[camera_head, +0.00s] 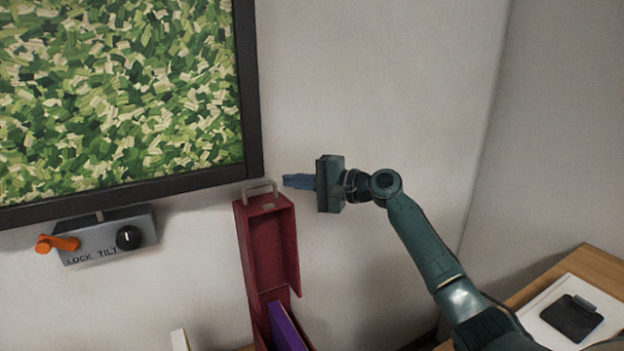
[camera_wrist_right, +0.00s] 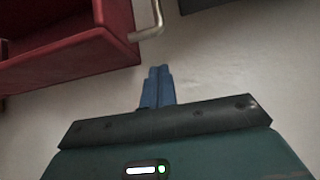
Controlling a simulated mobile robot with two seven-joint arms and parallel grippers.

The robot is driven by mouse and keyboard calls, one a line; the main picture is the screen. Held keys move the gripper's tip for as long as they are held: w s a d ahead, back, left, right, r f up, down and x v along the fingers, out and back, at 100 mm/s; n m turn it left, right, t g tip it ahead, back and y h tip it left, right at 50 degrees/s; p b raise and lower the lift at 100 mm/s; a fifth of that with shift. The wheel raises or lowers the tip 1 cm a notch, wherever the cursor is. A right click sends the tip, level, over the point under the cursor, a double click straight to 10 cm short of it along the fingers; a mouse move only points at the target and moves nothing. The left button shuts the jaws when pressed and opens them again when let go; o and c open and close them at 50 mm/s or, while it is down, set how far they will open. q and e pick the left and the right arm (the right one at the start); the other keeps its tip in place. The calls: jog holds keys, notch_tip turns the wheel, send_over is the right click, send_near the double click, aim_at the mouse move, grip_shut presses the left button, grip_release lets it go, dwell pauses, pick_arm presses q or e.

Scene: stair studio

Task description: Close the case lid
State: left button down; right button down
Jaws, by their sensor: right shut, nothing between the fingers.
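The red case (camera_head: 293,302) stands open at the bottom centre of the head view, with a purple item (camera_head: 284,326) inside. Its lid (camera_head: 268,241) stands raised, hollow side facing me, with a metal handle (camera_head: 260,188) on its top edge. My right gripper (camera_head: 285,181), with blue fingers, is shut and empty just right of the handle, apart from it. In the right wrist view the shut fingers (camera_wrist_right: 158,72) point up, below and right of the red lid (camera_wrist_right: 70,55) and its handle (camera_wrist_right: 152,32). My left gripper is out of view.
A framed green picture (camera_head: 120,90) is at upper left. A grey box with an orange lever and black knob (camera_head: 108,238) is below it, marked LOCK and TILT. A wooden surface (camera_head: 540,282) at lower right holds a black item (camera_head: 571,317) on a white sheet.

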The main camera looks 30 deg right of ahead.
pick_arm(q)
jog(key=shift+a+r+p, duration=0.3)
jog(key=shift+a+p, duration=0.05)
jog(key=shift+p, duration=0.65)
pick_arm(e)
jog(key=a, duration=0.1)
jog(key=s+a, duration=0.1)
jog(key=a, duration=0.1)
jog(key=shift+s, duration=0.15)
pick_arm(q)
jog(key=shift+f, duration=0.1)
